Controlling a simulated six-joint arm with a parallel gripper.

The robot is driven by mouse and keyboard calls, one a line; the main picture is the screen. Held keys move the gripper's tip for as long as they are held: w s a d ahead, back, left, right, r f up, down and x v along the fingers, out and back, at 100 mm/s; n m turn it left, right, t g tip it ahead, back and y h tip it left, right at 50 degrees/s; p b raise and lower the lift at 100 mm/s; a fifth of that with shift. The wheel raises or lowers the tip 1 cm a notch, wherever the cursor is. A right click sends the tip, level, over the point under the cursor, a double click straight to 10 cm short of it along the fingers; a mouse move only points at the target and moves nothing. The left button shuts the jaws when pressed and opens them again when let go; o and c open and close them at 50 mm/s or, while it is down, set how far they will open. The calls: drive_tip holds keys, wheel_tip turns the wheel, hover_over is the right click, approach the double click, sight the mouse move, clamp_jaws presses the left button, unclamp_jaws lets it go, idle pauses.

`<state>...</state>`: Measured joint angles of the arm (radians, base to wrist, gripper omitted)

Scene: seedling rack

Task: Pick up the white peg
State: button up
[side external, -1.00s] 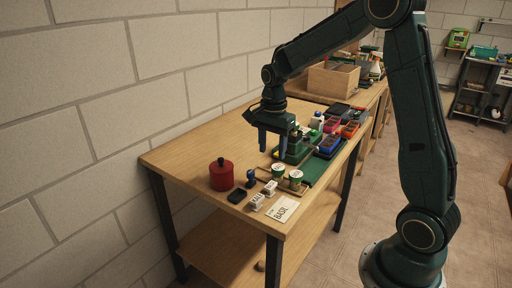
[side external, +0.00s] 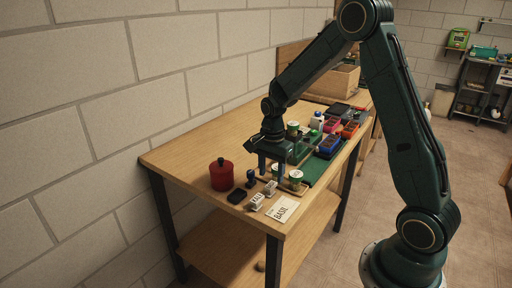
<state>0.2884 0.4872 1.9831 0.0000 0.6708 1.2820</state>
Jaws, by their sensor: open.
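I cannot make out a clear white peg. Two small white pieces with dark markings, a nearer one (side external: 257,202) and a farther one (side external: 270,188), lie near the front end of the table. Whether either is the peg is too small to tell. My gripper (side external: 271,172) is open, fingers pointing down, just behind the farther white piece and close to the green-and-white pots. One pot (side external: 296,178) stands clear to the right; the other (side external: 278,170) is partly hidden by a finger. I see nothing held between the fingers.
A red canister (side external: 222,176), a dark blue stamp-like item (side external: 251,180) and a black flat item (side external: 237,196) stand left. A BASIL card (side external: 282,209) lies at the front edge. Behind are a green mat (side external: 318,170), a blue tray (side external: 330,144) and a white bottle (side external: 317,121). The table's left rear is clear.

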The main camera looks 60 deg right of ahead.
sight(271, 185)
drive_tip(key=shift+f, duration=2.4)
clamp_jaws()
